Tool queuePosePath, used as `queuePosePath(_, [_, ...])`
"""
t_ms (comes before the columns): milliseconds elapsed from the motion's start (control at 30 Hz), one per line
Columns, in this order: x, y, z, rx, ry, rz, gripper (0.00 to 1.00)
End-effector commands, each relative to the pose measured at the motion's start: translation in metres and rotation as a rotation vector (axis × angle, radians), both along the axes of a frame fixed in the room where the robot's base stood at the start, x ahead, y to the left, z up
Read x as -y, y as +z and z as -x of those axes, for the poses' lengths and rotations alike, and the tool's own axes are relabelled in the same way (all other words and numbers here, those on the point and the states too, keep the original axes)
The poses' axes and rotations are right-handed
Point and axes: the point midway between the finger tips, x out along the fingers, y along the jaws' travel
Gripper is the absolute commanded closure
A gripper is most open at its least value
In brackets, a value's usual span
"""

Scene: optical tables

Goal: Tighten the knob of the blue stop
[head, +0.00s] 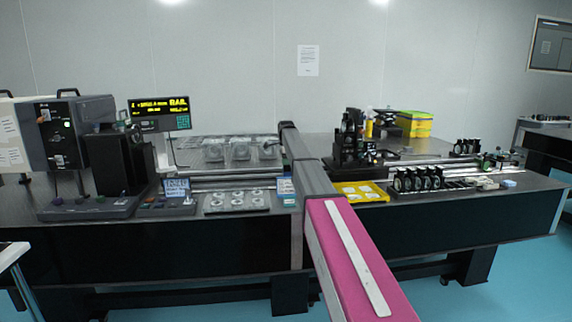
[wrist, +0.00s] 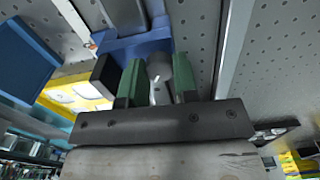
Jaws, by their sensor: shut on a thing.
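The blue stop (wrist: 135,46) is in the wrist view, just beyond my fingertips, beside a metal rail. Its grey rounded knob (wrist: 160,80) stands between the two green fingers of my gripper (wrist: 158,70). The fingers are shut on the knob, one on each side. The palm hides the near end of the knob. In the head view my arm reaches away over the table, and I cannot make out the stop or the fingertips there.
A yellow tray (head: 360,193) with pale round parts lies right of my arm; it also shows in the wrist view (wrist: 72,94). A row of black mounts (head: 418,179) stands further right. Perforated plate surrounds the stop.

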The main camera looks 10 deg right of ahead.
Motion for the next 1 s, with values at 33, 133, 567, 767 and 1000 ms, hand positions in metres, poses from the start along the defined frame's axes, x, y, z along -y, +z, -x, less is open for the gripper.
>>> queuePosePath(33, [0.0000, 0.0005, -0.0002, 0.000, 0.045, 0.000, 0.96])
queuePosePath(133, [0.0000, 0.0006, -0.0003, 0.000, 0.140, 0.000, 0.96])
queuePosePath(567, [-0.0002, 0.0006, -0.0009, 0.000, 0.549, 0.000, 0.96])
queuePosePath(767, [-0.0003, 0.0007, -0.0012, 0.001, 0.738, 0.000, 0.96])
queuePosePath(1000, [-0.0005, 0.0008, -0.0014, 0.001, 0.966, 0.000, 0.96])
